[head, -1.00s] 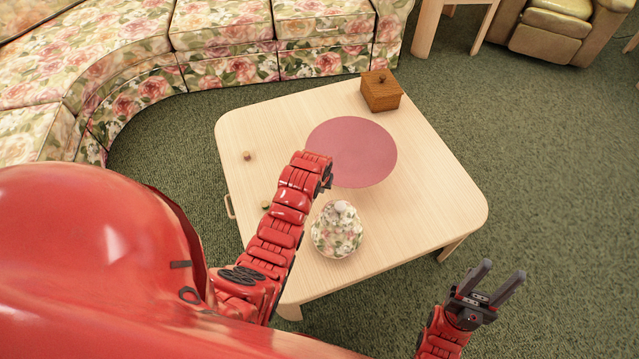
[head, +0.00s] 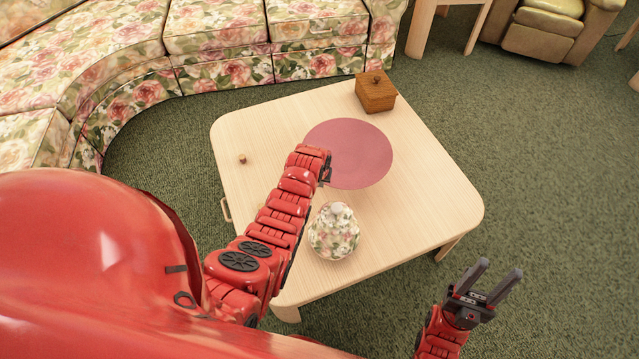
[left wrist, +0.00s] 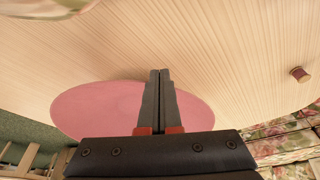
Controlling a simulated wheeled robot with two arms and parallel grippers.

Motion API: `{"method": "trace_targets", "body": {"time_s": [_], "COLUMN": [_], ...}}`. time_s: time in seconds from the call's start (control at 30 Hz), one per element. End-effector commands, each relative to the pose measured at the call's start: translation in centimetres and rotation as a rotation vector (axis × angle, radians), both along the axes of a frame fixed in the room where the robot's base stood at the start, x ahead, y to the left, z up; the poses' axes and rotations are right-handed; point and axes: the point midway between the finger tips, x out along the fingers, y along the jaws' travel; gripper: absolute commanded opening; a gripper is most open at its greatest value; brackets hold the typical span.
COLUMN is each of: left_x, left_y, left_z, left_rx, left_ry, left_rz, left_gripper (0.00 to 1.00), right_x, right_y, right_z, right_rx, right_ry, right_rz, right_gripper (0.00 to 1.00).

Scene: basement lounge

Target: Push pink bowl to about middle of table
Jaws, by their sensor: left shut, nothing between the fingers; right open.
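The pink bowl (head: 352,150) shows as a flat-looking pink round on the light wooden table (head: 430,205), around its middle and toward the back. In the left wrist view the bowl (left wrist: 95,108) lies behind and to the left of the fingers. My left gripper (left wrist: 160,72) is shut and empty, its fingers overlapping the bowl in that view. In the head view my left forearm ends at the bowl's left edge and mostly hides the fingers. I cannot tell whether they touch the bowl. My right gripper (head: 495,276) is open and empty, off the table's front right side.
A floral lidded jar (head: 334,232) stands in front of the bowl, close to my left arm. A wooden box (head: 376,92) sits at the table's back corner. A small knob-like object (head: 242,159) is at the left. A floral sofa (head: 220,60) borders the back and left.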

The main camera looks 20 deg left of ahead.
Motion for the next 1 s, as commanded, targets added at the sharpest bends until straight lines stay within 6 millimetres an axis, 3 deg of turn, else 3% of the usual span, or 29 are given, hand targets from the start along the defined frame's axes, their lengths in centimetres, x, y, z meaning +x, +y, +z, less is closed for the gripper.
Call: {"method": "trace_targets", "body": {"time_s": [0.27,0.6,1.0], "left_x": [0.6,4.3,4.5], "left_y": [0.1,0.9,1.0], "left_z": [-0.3,-0.4,0.0], "left_rx": [0.000,0.000,0.000], "left_ry": [0.000,0.001,0.000], "left_rz": [0.001,0.001,0.000], "left_gripper": [0.00,0.00,0.00], "right_x": [0.0,0.0,0.0], "right_y": [0.0,0.0,0.0], "right_z": [-0.8,-4.3,-4.1], "right_rx": [0.000,0.000,0.000], "right_ry": [0.000,0.000,0.000], "right_rz": [0.000,0.000,0.000], "right_gripper": [0.47,0.47,0.47]}}
